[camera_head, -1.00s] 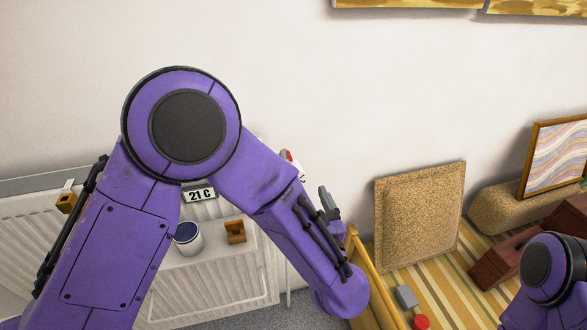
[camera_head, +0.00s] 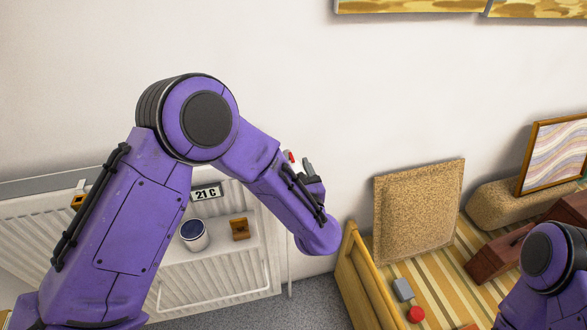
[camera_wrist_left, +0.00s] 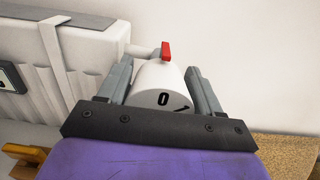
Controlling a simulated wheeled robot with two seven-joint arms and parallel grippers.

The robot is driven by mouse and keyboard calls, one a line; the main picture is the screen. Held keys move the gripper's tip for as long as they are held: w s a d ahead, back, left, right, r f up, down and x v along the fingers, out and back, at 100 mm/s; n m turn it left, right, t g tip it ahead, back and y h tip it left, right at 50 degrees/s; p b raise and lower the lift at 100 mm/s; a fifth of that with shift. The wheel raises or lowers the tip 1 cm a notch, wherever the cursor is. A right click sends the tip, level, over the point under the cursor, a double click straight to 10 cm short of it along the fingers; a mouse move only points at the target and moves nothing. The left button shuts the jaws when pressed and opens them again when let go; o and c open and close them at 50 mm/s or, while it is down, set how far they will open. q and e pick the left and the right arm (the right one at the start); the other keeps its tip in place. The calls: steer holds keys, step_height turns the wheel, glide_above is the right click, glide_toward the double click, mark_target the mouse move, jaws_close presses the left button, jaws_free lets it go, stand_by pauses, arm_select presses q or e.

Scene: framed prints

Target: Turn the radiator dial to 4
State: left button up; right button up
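The radiator dial (camera_wrist_left: 160,80) is a white cylinder in the left wrist view. A black 0 shows near its middle, roughly in line with a red marker (camera_wrist_left: 166,51) behind it. Part of another digit, likely a 1, shows to the right. My left gripper (camera_wrist_left: 160,72) has one finger on each side of the dial; the fingers look open around it, and contact is not clear. In the head view the left gripper (camera_head: 307,168) is at the radiator's right end, mostly covering the dial beside the red marker. My right gripper is out of view.
The white radiator (camera_head: 215,270) runs along the wall with a "21 C" display (camera_head: 206,192), a white cup (camera_head: 194,236) and a brown block (camera_head: 240,229). A wooden-edged striped surface (camera_head: 375,285) with a cork board (camera_head: 418,210) stands to the right.

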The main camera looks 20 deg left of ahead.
arm_select(q)
steer(key=c, duration=0.4)
steer(key=shift+f+m+b, duration=0.1)
steer(key=shift+m+b, duration=1)
steer(key=shift+m, duration=0.5)
steer(key=shift+w+d+m+b, duration=0.15)
steer(key=shift+m+b, duration=0.6)
steer(key=shift+m, duration=1.15)
steer(key=o, duration=0.9)
steer(key=shift+o, duration=0.2)
